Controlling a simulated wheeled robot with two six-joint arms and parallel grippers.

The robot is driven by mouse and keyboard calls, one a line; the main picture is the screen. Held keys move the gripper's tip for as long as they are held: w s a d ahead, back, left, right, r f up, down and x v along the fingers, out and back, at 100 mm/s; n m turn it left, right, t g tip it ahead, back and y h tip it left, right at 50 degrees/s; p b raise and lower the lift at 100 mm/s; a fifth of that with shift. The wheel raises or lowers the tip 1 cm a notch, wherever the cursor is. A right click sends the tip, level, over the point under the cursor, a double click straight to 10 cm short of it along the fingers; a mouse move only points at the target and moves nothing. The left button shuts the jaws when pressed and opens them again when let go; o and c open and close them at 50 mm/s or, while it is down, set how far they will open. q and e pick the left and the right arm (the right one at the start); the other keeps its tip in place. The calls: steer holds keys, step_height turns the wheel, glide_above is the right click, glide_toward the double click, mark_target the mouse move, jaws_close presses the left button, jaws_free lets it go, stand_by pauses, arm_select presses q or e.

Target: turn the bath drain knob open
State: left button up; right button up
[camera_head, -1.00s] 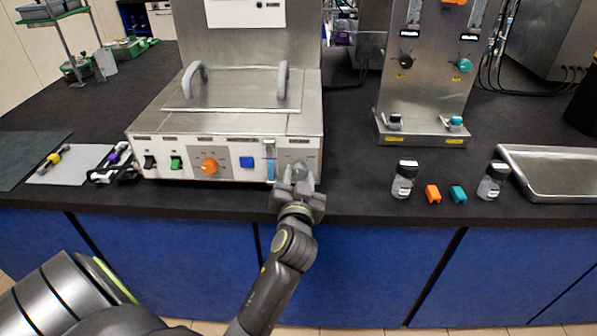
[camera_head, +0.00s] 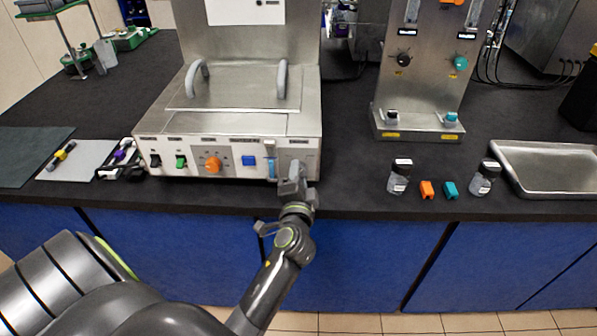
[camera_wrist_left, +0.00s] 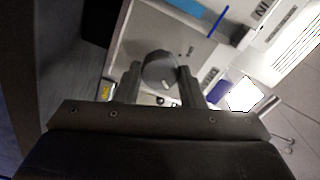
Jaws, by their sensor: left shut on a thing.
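The steel water bath (camera_head: 225,130) stands on the bench with its front panel facing me. The drain knob (camera_wrist_left: 159,70) is a round dark grey knob with a light mark, seen in the left wrist view. My left gripper (camera_wrist_left: 160,82) is shut on the knob, with one finger on each side of it. In the head view my left gripper (camera_head: 293,180) is at the right end of the bath's front panel and hides the knob. The wrist looks rolled over relative to the panel. My right gripper is not in view.
Two bottles, an orange block (camera_head: 427,190), a teal block (camera_head: 450,190) and a metal tray (camera_head: 548,168) stand right. Bench between is clear.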

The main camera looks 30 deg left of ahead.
arm_select(q)
steer(key=shift+r+m+p, duration=0.1)
steer(key=shift+m+p, duration=0.25)
steer(key=shift+m, duration=0.55)
steer(key=o, duration=1)
